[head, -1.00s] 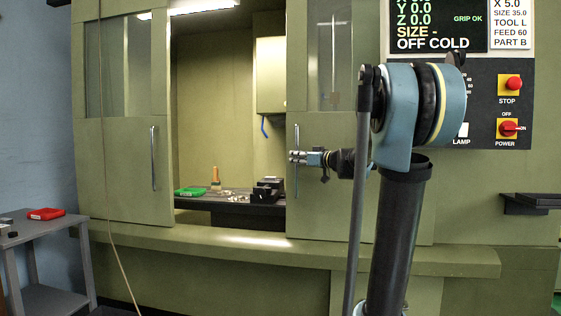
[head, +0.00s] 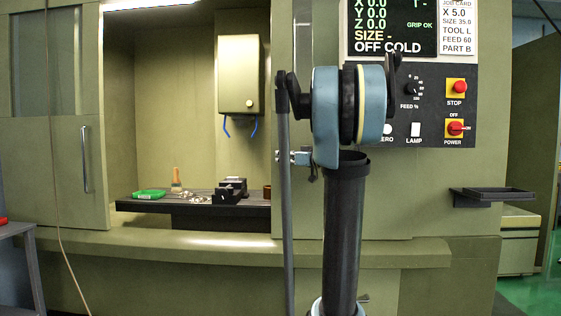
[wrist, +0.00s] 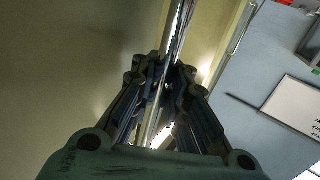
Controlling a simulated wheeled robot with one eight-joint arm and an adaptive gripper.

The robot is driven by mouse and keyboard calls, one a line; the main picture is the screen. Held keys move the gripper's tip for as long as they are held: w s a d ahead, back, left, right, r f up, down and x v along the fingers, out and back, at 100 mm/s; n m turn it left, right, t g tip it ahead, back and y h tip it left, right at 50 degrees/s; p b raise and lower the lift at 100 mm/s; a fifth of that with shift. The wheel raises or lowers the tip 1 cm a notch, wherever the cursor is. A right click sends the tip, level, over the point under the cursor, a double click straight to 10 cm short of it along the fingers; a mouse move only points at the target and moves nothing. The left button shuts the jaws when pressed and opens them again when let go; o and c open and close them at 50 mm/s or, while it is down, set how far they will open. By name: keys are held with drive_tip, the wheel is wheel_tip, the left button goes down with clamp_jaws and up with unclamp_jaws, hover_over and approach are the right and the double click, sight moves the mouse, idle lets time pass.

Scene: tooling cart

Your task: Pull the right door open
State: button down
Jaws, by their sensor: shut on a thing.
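The right door (head: 305,215) is an olive-green sliding panel with a window strip. Its left edge stands well apart from the left door (head: 70,170), leaving a wide gap between them. My gripper (head: 284,157) is at the right door, partly hidden by my own arm in the head view. In the wrist view my gripper (wrist: 163,90) has its fingers closed around a shiny metal bar, the right door handle (wrist: 178,28). The handle is mostly hidden behind my arm in the head view.
A control panel (head: 432,100) and a small shelf (head: 490,196) are to the right. A grey side table (head: 22,232) is at lower left.

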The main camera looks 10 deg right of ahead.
drive_tip(key=shift+s+a+f, duration=0.1)
drive_tip(key=c, duration=1.6)
unclamp_jaws()
drive_tip(key=shift+v, duration=3.75)
